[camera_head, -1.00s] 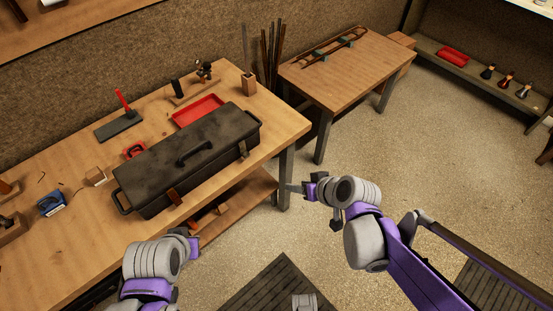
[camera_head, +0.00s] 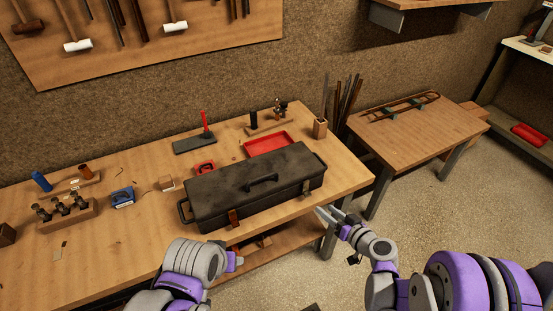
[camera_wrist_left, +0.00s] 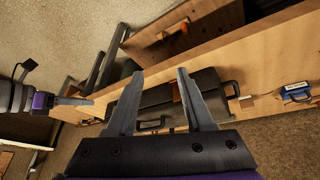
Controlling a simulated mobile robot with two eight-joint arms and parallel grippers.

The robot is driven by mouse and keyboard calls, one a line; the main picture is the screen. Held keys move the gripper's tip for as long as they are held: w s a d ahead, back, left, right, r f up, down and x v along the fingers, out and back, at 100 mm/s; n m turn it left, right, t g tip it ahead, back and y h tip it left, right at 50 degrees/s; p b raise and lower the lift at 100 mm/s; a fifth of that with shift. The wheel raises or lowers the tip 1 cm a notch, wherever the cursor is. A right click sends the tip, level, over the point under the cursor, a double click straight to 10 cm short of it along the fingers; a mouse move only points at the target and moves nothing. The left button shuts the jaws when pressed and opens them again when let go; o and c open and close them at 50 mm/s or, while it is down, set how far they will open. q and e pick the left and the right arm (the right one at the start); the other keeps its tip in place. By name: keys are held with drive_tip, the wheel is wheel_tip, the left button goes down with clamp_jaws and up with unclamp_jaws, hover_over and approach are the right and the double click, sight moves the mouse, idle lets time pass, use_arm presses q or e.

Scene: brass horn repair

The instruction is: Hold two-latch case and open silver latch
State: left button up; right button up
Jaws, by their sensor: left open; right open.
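The dark two-latch case (camera_head: 215,193) lies closed on the workbench with its latches on the near side. A brown, brass-looking latch (camera_head: 233,217) is on the left and a grey silver latch (camera_head: 306,187) is near the right end. My right gripper (camera_head: 331,213) is open, just off the bench's front edge and to the right of the silver latch, apart from the case. My left arm is at the bench front; its fingers are hidden in the head view. In the left wrist view, my left gripper (camera_wrist_left: 158,88) is open and empty, with the case (camera_wrist_left: 205,82) beyond its fingers.
Behind the case are a red tray (camera_head: 268,143) and a red-handled tool on a dark plate (camera_head: 195,145). A second table (camera_head: 420,135) stands to the right, across a floor gap.

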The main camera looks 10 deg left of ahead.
use_arm(q)
drive_tip(key=w+r+n+g, duration=0.2)
drive_tip(key=w+r+n, duration=0.5)
drive_tip(key=w, duration=0.3)
drive_tip(key=n+g+y, duration=0.1)
drive_tip(key=n+g, duration=0.3)
drive_tip(key=n, duration=1.2)
approach(262, 177)
drive_tip(key=shift+n, duration=0.3)
drive_tip(key=f, duration=0.7)
drive_tip(key=a+f, duration=0.1)
drive_tip(key=f, duration=0.2)
drive_tip(key=shift+s+f, duration=0.25)
drive_tip(key=shift+s, duration=0.15)
drive_tip(key=shift+c, duration=0.3)
clamp_jaws()
